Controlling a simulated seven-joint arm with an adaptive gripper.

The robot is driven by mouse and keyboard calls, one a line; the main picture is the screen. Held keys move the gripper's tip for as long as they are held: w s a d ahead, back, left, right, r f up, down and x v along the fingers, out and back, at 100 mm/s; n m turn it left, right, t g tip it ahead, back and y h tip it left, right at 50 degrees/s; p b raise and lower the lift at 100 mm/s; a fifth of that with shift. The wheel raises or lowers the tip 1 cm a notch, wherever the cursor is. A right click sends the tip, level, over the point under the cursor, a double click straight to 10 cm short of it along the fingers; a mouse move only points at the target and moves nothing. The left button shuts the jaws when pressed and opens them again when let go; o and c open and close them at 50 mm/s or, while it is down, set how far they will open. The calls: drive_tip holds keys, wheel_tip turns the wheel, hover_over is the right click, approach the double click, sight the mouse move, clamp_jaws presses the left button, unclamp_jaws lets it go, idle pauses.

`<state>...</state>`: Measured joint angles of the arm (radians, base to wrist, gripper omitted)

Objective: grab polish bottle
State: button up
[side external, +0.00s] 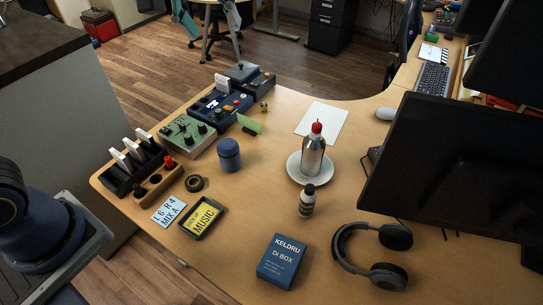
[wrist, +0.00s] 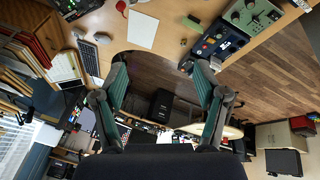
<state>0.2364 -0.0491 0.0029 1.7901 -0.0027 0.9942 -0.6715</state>
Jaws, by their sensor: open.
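A silver bottle (side external: 313,158) with a red cap stands upright on a white plate (side external: 296,174) on the desk. A smaller bottle (side external: 307,204) with a black cap and a dark, pale-banded body stands upright in front of the plate. Their labels are too small to read, so I cannot tell which is the polish bottle. In the wrist view, a red cap (wrist: 121,6) shows at the top edge. My gripper (wrist: 159,72) is open and empty there, its two teal fingers wide apart and away from the bottles.
A blue jar (side external: 229,155), a tape roll (side external: 194,183) and audio devices (side external: 189,135) stand to the left. A blue DI box (side external: 282,262) and headphones (side external: 374,258) lie nearer. A monitor (side external: 455,175) blocks the right. White paper (side external: 321,119) lies behind the plate.

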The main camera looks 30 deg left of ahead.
drive_tip(key=w+d+f+g, duration=0.2)
drive_tip(key=w+d+f, duration=0.45)
drive_tip(key=d, duration=0.25)
drive_tip(key=m+g+y, duration=0.1)
drive_tip(key=m+g, duration=0.1)
drive_tip(key=m, duration=0.1)
hover_over(309, 195)
wheel_tip(309, 195, down, 18)
drive_tip(key=f, duration=1)
drive_tip(key=shift+w+a+f, duration=0.2)
drive_tip(key=shift+w, duration=0.05)
drive_tip(key=shift+n, duration=0.3)
drive_tip(key=f, duration=0.6)
drive_tip(key=shift+w, duration=0.4)
drive_tip(key=shift+r, duration=0.1)
drive_tip(key=c, duration=1.3)
